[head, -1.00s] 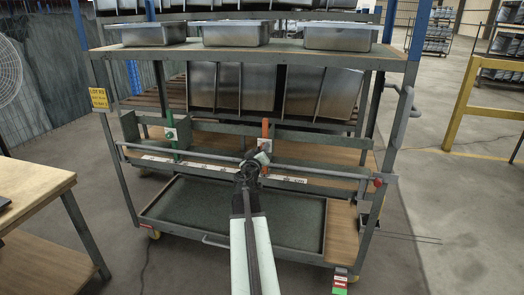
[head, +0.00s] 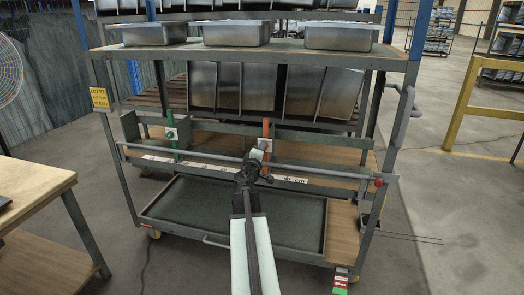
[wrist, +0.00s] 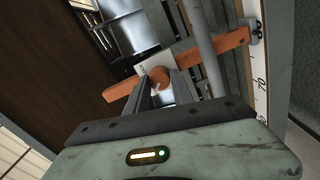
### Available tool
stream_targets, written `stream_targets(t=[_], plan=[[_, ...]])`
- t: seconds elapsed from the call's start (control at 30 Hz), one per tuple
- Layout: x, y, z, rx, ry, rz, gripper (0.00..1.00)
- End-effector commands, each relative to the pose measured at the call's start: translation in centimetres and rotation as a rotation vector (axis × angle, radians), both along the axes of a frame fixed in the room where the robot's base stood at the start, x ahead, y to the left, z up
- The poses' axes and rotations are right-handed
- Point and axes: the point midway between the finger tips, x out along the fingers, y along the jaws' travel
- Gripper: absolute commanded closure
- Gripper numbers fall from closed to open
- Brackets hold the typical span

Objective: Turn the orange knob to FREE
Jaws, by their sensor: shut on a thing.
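The orange knob (wrist: 158,76) is round with a pale mark on its face, and it sits in front of a white plate (wrist: 146,64) on an orange bar (wrist: 232,42). In the wrist view the two fingers of my gripper (wrist: 165,88) reach up to the knob and are shut on it. In the head view my gripper (head: 258,154) is at the foot of the upright orange bar (head: 265,128) and hides the knob. Lettering on the plate is too small to read, so I cannot tell which setting the knob points to.
A long grey rail (head: 325,172) crosses the cart front by my gripper. A green bar (head: 170,127) with a white plate stands to the left. Metal pans (head: 237,34) sit on the top shelf. A wooden table (head: 30,196) is at the left.

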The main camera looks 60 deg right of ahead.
Motion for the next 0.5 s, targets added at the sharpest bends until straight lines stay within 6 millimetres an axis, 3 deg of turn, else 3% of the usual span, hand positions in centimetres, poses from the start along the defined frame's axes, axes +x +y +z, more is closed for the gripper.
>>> stream_targets(t=[0.5], plan=[[-0.02, 0.02, -0.02, -0.013, 0.041, 0.0, 1.0]])
